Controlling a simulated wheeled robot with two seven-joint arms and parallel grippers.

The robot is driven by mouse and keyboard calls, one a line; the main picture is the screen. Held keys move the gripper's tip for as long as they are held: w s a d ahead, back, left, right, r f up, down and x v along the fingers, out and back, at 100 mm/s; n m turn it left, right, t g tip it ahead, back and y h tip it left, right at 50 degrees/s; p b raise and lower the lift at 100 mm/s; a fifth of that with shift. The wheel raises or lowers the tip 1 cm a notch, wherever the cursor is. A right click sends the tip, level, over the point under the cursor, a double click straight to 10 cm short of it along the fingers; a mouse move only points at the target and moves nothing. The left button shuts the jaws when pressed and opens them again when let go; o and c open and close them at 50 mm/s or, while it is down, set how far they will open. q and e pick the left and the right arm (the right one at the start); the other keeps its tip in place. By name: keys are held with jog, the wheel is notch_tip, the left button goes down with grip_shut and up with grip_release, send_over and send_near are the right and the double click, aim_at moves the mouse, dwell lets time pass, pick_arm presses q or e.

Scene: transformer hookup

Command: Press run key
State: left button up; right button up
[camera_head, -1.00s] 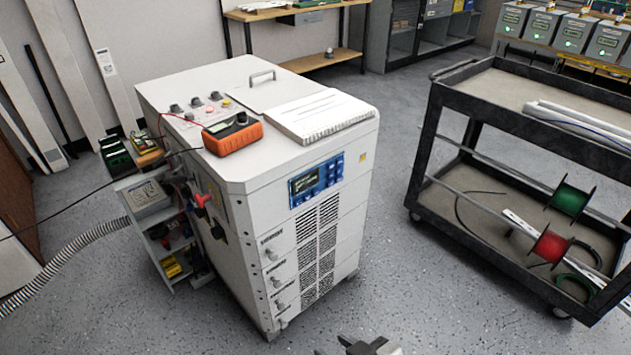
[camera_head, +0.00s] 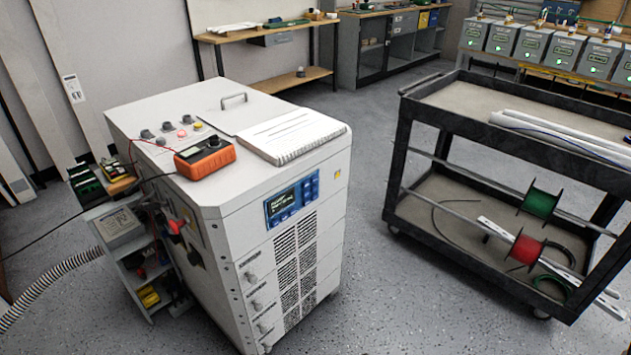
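A white transformer cabinet (camera_head: 232,232) stands left of centre in the head view. Its front carries a blue control panel (camera_head: 292,198) with a small dark display on the left and several small keys on the right. The key labels are too small to read, so I cannot tell which one is the run key. Neither of my grippers shows in this view, and nothing touches the panel.
An orange meter (camera_head: 205,158) and a spiral notebook (camera_head: 293,137) lie on the cabinet top. A black cart (camera_head: 400,175) with cable spools stands to the right. Corrugated hose (camera_head: 50,284) runs at lower left. Floor is clear between cabinet and cart.

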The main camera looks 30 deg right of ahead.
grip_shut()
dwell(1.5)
